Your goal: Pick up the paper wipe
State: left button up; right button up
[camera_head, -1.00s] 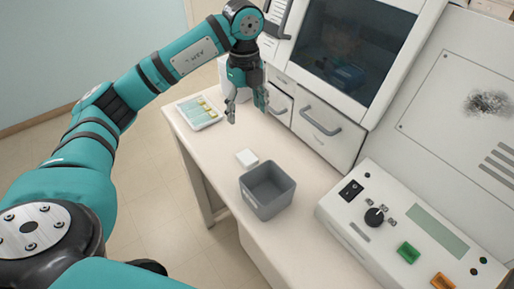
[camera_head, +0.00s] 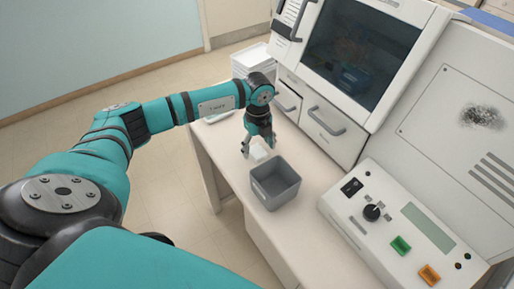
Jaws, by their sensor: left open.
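The paper wipe (camera_head: 259,152) is a small white square on the pale bench, just behind the grey bin. My left gripper (camera_head: 258,150) points down over it with its fingers open and apart. The fingers partly cover the wipe, and I cannot tell whether they touch it. My right gripper is not in view.
The open grey bin (camera_head: 276,184) stands close in front of the wipe. A control panel (camera_head: 385,225) with knob and buttons is at the right. A drawer cabinet (camera_head: 325,125) stands behind. White stacked trays (camera_head: 252,60) are at the back. My arm mostly hides the slide tray.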

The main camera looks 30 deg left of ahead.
aim_at(258, 152)
pick_arm(q)
jog(key=shift+f, duration=0.9)
jog(key=c, duration=0.8)
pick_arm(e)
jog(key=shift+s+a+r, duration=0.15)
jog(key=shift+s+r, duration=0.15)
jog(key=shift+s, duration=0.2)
pick_arm(q)
jog(key=shift+r, duration=0.1)
notch_tip(258, 152, up, 10)
jog(key=b, duration=0.3)
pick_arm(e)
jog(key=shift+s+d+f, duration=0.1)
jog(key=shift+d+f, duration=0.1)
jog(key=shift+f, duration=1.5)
pick_arm(q)
jog(key=shift+o, duration=0.2)
